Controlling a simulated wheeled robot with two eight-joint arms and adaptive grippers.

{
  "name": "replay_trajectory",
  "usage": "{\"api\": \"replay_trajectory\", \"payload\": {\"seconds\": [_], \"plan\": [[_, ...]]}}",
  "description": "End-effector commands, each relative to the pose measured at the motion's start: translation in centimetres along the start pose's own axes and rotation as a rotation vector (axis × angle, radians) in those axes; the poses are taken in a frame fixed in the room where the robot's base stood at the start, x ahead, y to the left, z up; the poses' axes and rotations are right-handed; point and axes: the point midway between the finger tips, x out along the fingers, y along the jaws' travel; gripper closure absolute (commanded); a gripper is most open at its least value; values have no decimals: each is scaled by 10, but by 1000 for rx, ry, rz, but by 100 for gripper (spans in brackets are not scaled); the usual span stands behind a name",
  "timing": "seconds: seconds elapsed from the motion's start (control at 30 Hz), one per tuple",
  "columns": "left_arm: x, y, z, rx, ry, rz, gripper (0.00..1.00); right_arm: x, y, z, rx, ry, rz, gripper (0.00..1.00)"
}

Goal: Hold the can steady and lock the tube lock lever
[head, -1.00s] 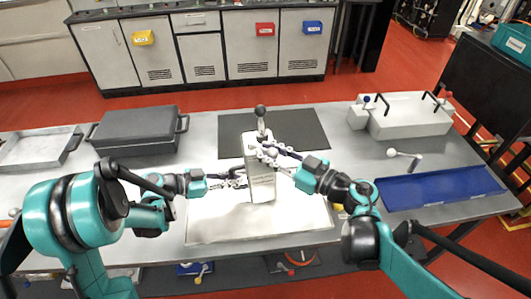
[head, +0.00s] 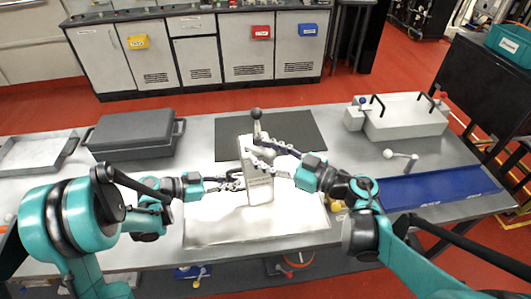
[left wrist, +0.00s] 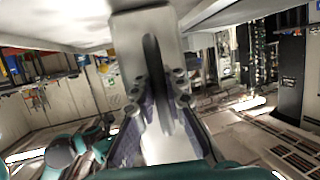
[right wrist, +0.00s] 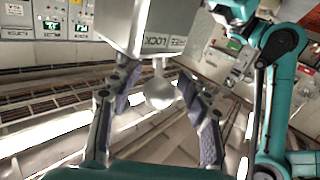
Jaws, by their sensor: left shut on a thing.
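The pale grey can (head: 258,188), a tall box shape, stands on the light plate on the table, with a dark ball knob (head: 257,113) on top. My left gripper (head: 238,184) is at its left side. In the left wrist view, its fingers (left wrist: 163,88) are shut on a dark upright handle (left wrist: 152,55) on the can. My right gripper (head: 254,152) is at the can's upper right. In the right wrist view, its open fingers (right wrist: 158,88) stand either side of a grey ball-ended lever (right wrist: 160,94), below a block marked LOCK (right wrist: 155,40). I cannot tell whether they touch it.
A dark case (head: 133,135) and a metal tray (head: 35,153) are at the left. A dark mat (head: 300,125) lies behind the can. A grey box with handles (head: 405,117), a small crank (head: 400,155) and a blue tray (head: 440,188) are at the right.

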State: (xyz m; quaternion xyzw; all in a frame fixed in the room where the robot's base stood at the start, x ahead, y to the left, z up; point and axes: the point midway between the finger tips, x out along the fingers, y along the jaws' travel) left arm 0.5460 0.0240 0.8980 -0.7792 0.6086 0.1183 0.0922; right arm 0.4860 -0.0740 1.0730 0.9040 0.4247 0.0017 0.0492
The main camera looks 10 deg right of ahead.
Motion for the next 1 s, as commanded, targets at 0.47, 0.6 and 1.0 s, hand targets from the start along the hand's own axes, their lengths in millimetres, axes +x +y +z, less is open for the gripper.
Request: {"api": "replay_trajectory", "payload": {"seconds": [0.47,0.6,1.0], "plan": [[0,0,0,0,1,-1,100,-55,2,0,0,-1,8,53],[0,0,0,0,2,-1,100,-83,2,1,1,-1,8,53],[0,0,-1,0,2,0,100,-120,0,0,0,0,1,53]]}}
